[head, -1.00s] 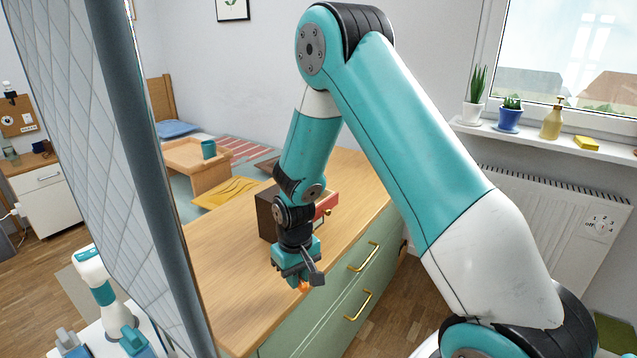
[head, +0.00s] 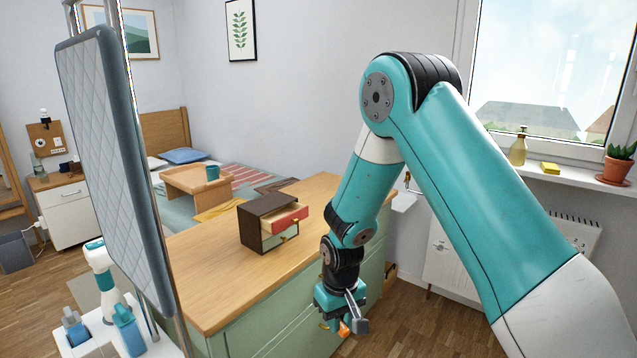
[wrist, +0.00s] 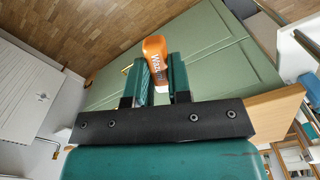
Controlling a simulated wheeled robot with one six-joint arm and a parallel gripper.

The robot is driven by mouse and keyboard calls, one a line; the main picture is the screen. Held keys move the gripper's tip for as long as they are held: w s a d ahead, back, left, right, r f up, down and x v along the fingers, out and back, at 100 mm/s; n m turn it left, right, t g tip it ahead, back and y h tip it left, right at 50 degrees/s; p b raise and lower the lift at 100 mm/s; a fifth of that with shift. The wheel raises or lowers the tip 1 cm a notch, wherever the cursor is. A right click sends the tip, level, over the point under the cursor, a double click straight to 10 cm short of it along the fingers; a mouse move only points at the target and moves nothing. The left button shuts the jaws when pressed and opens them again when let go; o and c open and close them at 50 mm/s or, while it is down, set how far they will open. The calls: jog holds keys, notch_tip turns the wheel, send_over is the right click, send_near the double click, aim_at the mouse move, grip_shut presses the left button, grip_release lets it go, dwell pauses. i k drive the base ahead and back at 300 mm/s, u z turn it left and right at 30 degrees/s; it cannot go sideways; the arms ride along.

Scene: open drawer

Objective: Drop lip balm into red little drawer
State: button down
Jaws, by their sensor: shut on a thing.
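My gripper (head: 341,318) is shut on an orange lip balm (head: 344,329) in front of the green dresser. In the wrist view the orange lip balm (wrist: 155,57) with a white-lettered label sticks out between the fingers of my gripper (wrist: 161,78). The red little drawer (head: 289,217) belongs to a small brown cabinet (head: 266,211) on the wooden dresser top and is pulled out to the right. A green drawer (head: 281,238) sits below it. The gripper is to the right of and nearer than the cabinet, and lower in the picture. The red drawer's inside is only partly visible.
The green dresser (head: 256,333) has a wooden top (head: 220,275) with free room left of and in front of the cabinet. A grey quilted panel (head: 115,150) stands at left. A bed tray (head: 198,180) with a cup, and a window sill, are farther back.

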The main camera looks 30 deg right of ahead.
aim_at(289, 219)
jog(key=z, duration=1.55)
jog(key=i, duration=1.05)
jog(key=u, duration=1.05)
